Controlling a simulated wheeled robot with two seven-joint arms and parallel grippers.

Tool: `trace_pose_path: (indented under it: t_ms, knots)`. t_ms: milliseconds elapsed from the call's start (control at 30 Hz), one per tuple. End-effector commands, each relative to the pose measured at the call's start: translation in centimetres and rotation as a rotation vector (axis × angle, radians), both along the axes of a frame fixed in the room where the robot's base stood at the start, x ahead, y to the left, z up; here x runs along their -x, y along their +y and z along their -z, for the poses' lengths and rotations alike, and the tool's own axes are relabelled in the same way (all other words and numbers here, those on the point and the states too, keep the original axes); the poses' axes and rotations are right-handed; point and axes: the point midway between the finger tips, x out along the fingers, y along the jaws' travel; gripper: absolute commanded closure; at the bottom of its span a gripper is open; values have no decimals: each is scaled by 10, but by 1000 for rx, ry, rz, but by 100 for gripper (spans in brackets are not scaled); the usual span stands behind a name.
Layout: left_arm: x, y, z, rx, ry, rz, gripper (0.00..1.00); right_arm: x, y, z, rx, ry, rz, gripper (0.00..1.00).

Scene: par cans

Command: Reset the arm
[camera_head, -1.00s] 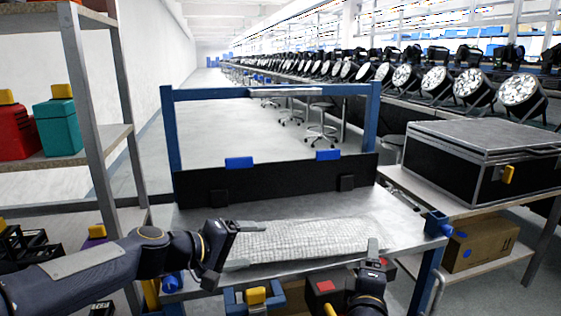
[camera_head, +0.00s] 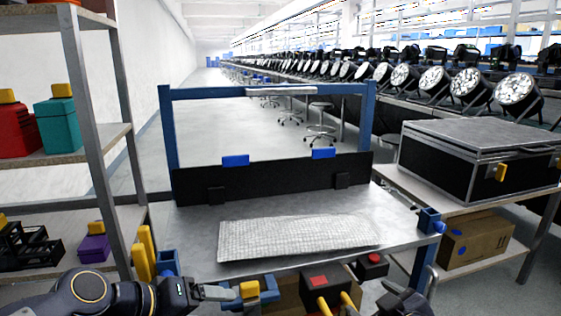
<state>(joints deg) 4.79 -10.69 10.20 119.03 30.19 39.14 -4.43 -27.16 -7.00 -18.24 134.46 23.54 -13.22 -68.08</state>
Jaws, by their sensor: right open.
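My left gripper (camera_head: 212,292) is low at the bottom left, in front of the metal workbench (camera_head: 195,230). One pale finger shows from the side, so its opening cannot be told. My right gripper (camera_head: 405,299) is open at the bottom edge, right of centre, mostly cut off by the frame. I see nothing held in it. A grey-white textured mat (camera_head: 300,236) lies flat on the workbench, and both grippers are apart from it.
A black case (camera_head: 480,165) stands on the right table. A shelf rack (camera_head: 95,130) with red and teal boxes is on the left. A red-buttoned box (camera_head: 322,288) and yellow-and-blue parts (camera_head: 250,291) sit along the bench's front edge. The bench top around the mat is clear.

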Motion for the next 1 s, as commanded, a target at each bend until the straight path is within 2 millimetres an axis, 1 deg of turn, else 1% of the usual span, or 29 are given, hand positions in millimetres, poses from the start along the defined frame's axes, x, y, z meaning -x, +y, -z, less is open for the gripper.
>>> trace_pose_path:
  t_ms: [33, 67, 100, 167, 200, 267, 300, 400, 600, 667, 867, 967, 1000]
  knots:
    - [23, 10, 6, -51, -3, 2, 21, 20, -4, -1, -117, 63, -2, 28]
    - [35, 16, 12, -82, 1, 5, 21, 33, -4, 0, -185, 113, -5, 28]
    - [52, 24, 19, -122, 8, 8, 21, 51, -4, 3, -264, 182, -3, 28]
    - [73, 33, 30, -172, 17, 10, 21, 77, -4, 8, -355, 284, 12, 28]
    - [85, 39, 37, -200, 23, 12, 21, 92, -5, 12, -401, 347, 30, 28]
    - [102, 46, 47, -237, 34, 12, 21, 114, -6, 18, -455, 433, 66, 28]
    - [111, 50, 53, -259, 40, 12, 21, 128, -8, 23, -484, 488, 96, 28]
    - [133, 59, 68, -308, 54, 11, 21, 159, -13, 34, -540, 608, 185, 28]
    - [170, 73, 95, -386, 81, 8, 21, 217, -26, 56, -607, 808, 419, 28]
    - [169, 73, 71, -387, 84, 10, 21, 217, -25, 33, -608, 816, 417, 28]
    - [168, 72, 27, -386, 84, 9, 21, 216, -24, -11, -608, 815, 412, 28]
    - [168, 72, 0, -385, 84, 10, 21, 216, -24, -38, -609, 814, 412, 28]
    - [168, 72, -13, -385, 84, 10, 21, 216, -24, -51, -609, 815, 411, 28]
